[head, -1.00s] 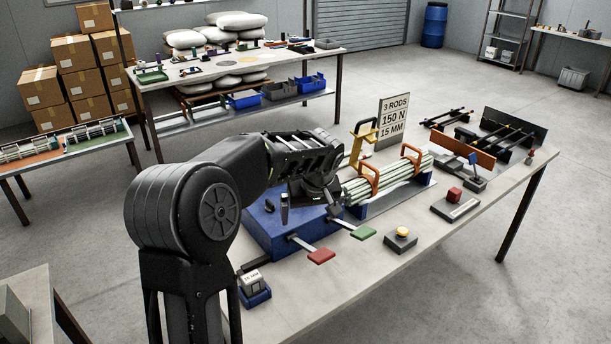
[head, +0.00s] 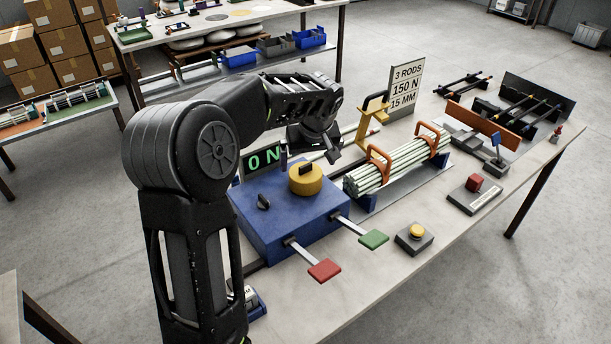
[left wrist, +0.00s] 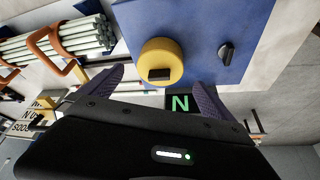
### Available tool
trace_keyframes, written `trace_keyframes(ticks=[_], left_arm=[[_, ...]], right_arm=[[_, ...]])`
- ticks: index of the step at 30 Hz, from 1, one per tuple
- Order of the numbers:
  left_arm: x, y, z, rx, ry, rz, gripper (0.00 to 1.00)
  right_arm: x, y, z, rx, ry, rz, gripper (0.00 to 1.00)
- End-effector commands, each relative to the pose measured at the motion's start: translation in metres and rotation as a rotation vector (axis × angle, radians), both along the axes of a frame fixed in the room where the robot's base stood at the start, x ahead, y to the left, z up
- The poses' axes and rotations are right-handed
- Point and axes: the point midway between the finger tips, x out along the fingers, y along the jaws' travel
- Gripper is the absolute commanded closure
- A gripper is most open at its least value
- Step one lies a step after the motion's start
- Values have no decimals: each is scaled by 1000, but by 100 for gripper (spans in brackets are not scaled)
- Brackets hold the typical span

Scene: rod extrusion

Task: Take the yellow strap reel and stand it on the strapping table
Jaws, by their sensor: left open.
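A yellow cylinder with a black block on top (head: 305,179) sits on the blue box (head: 270,222). I cannot tell whether it is the strap reel or a knob. In the left wrist view the yellow cylinder (left wrist: 161,60) lies beyond the open fingers, with no contact visible. My left gripper (head: 312,156) is above and behind the blue box in the head view, open and empty. In the left wrist view its two fingers (left wrist: 158,80) are spread wide. My right gripper is not in view.
A bundle of pale rods (head: 398,167) with orange clamps lies right of the box. A yellow stand (head: 370,122), a sign (head: 405,87), red (head: 324,271) and green (head: 373,239) paddles and a yellow button (head: 416,231) are near. A back table (head: 250,22) holds small items.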

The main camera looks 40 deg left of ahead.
Motion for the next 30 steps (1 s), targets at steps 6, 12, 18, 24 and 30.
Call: trace_keyframes(ticks=[6,12,18,24,30], left_arm=[[4,7,-19,1,4,2,0],[6,8,-23,0,1,0,0],[6,9,-25,0,3,1,0],[12,18,-45,0,7,2,0],[19,24,-68,0,3,1,0]], right_arm=[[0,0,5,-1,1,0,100],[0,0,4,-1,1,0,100],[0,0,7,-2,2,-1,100],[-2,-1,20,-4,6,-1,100],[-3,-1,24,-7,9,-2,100]])
